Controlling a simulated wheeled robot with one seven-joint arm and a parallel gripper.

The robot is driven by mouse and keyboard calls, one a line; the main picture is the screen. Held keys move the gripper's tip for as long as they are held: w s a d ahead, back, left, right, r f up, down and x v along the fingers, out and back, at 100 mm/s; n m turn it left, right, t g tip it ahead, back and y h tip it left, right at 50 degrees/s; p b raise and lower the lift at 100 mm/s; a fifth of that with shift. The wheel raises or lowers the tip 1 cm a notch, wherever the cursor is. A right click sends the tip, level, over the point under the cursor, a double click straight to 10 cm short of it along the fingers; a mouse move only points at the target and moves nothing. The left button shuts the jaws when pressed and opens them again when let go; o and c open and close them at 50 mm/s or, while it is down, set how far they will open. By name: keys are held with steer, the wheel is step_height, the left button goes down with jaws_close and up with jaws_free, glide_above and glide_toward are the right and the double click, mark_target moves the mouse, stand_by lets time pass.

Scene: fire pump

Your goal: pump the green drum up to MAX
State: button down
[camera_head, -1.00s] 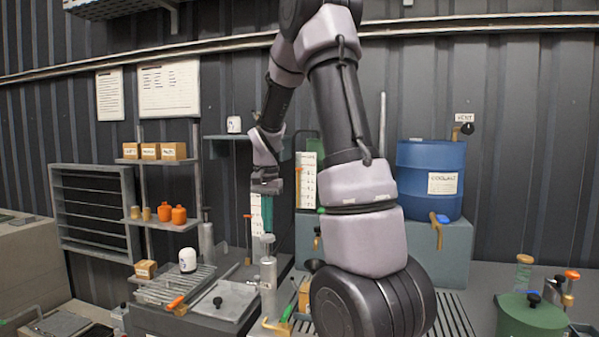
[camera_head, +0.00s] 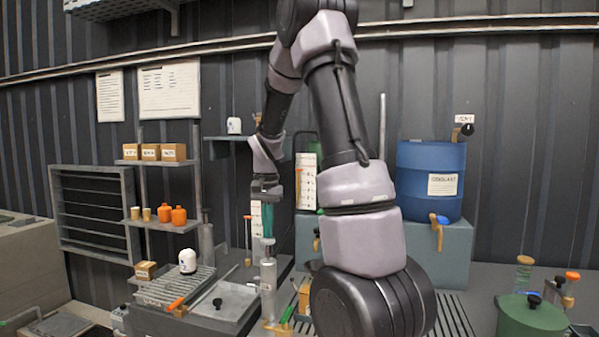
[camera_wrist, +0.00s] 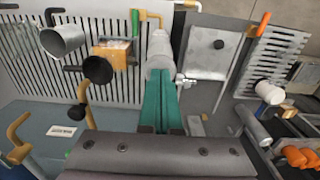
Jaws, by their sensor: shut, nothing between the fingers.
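My gripper (camera_head: 267,236) is shut and empty, its teal fingers pointing down. The fingertips are right over the top of an upright grey pump cylinder (camera_head: 268,275). In the wrist view the teal fingers (camera_wrist: 162,85) meet the top of the same cylinder (camera_wrist: 160,48); I cannot tell if they press on it. A green drum (camera_head: 532,320) with a black-knobbed lid stands at the lower right, cut off by the frame. A white scale board (camera_head: 307,185) stands behind my arm, with an orange mark at its left; its MAX mark is too small to read.
A blue coolant drum (camera_head: 430,165) stands on a grey block to the right. An orange-topped rod (camera_head: 247,235) rises left of the cylinder. A white-capped bottle (camera_head: 187,261) and grated tray (camera_head: 170,287) lie further left. Wooden boxes (camera_head: 155,152) sit on a shelf.

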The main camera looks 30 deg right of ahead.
mark_target(268, 243)
steer(key=shift+f, duration=2.4)
steer(key=shift+r, duration=3.25)
steer(key=shift+f, duration=3.2)
steer(key=shift+r, duration=3.2)
steer(key=shift+r, duration=0.1)
